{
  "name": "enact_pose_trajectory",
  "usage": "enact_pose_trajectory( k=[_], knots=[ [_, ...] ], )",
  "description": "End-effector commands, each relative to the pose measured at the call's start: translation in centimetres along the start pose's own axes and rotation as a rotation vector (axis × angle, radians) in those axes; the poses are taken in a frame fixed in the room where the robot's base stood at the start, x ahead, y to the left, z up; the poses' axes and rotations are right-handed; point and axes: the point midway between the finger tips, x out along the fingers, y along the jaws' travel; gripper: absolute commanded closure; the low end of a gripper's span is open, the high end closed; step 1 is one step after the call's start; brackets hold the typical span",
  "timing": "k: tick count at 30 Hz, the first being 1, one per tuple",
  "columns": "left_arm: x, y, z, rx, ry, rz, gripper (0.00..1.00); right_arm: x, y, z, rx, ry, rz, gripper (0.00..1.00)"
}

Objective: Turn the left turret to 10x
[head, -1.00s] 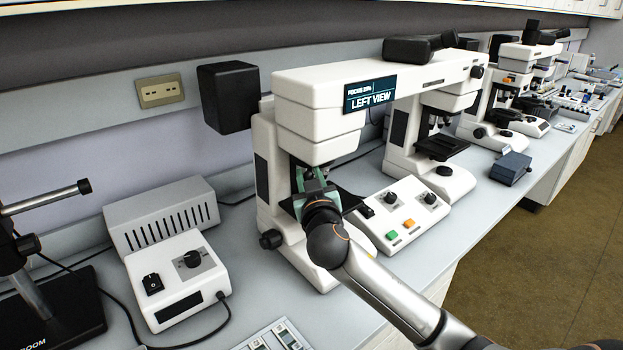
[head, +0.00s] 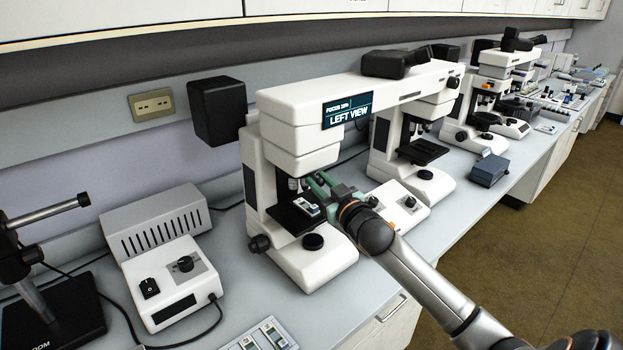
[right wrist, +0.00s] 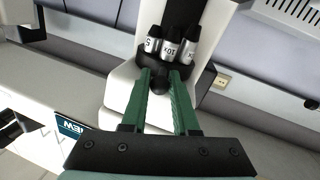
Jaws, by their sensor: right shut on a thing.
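The left turret (head: 296,183) hangs under the left microscope head (head: 290,152), above the black stage. In the right wrist view the turret (right wrist: 188,72) is a dark disc with objectives standing out from it. The middle objective (right wrist: 170,49) bears a label that seems to read 10X, upside down. My right gripper (head: 314,183) reaches in from the right at turret height. In the right wrist view its green fingers (right wrist: 161,80) are closed on a dark rounded part of the turret. My left gripper is not in view.
A slide (head: 308,207) lies on the left stage (head: 284,217) below the gripper. The "LEFT VIEW" screen (head: 347,110) is on the bridge above. A control box (head: 405,200) and the right microscope (head: 395,150) stand to the right.

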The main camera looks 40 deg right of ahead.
Motion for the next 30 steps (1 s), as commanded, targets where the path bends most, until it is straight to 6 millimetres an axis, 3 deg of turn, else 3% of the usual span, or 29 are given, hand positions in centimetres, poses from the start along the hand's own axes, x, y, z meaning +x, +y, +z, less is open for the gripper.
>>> enact_pose_trajectory(
  k=[6, 23, 24, 30],
  knots=[
    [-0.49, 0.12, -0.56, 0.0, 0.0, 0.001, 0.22, 0.16, 1.0, 0.03, -0.002, -0.001, 0.006, 1.0],
    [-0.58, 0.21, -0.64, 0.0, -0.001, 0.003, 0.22, 0.25, 1.47, 0.19, -0.002, -0.003, 0.011, 1.0],
    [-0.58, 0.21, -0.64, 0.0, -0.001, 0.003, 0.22, 0.25, 1.48, 0.18, -0.003, -0.003, 0.011, 0.69],
    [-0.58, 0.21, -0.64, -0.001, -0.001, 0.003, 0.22, 0.23, 1.3, 0.19, -0.002, -0.002, 0.007, 0.47]
  ],
)
